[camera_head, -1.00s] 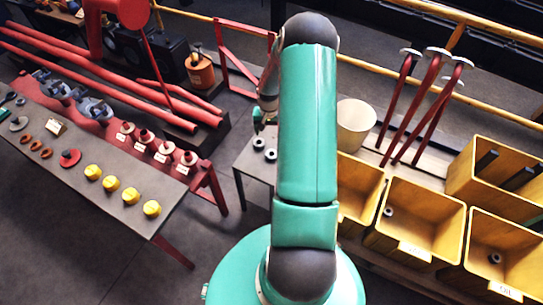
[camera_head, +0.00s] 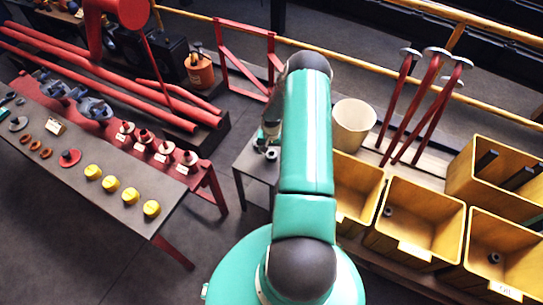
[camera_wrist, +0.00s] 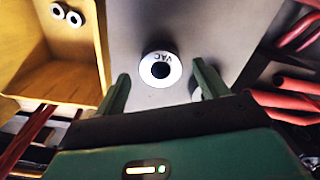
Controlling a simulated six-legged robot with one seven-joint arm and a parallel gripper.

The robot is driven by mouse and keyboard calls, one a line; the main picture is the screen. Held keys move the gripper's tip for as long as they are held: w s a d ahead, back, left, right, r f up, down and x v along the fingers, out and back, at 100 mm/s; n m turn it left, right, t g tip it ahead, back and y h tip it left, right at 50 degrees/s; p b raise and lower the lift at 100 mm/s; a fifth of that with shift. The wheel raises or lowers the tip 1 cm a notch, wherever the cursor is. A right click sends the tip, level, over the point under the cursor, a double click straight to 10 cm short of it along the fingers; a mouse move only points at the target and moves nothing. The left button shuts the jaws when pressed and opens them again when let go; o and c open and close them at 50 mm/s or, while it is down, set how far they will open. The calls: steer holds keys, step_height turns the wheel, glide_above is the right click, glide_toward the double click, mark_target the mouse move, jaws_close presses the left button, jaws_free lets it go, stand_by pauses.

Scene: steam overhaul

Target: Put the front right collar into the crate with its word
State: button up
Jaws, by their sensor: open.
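The front right collar (camera_wrist: 161,69), a pale ring with a dark hole, carries the word VAC. It lies flat on the small grey table (camera_wrist: 150,20); the collar also shows in the head view (camera_head: 271,153). My gripper (camera_wrist: 160,76) is open, with its fingers on either side of the collar in the wrist view; contact cannot be told. A second collar (camera_wrist: 196,88) is mostly hidden behind the right finger. Yellow crates stand right of the table: a near one (camera_head: 372,178) partly behind my arm, a middle one (camera_head: 425,205) and a right one (camera_head: 511,232). Their label words are too small to read surely.
A cream bucket (camera_head: 353,125) and red-stemmed valves (camera_head: 425,95) stand behind the crates. A long table (camera_head: 110,160) with yellow caps is at left. Floor is clear between the tables.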

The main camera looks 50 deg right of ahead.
steer(key=shift+f, duration=0.75)
steer(key=c, duration=1.3)
steer(key=shift+c, duration=1.2)
steer(key=shift+r, duration=0.15)
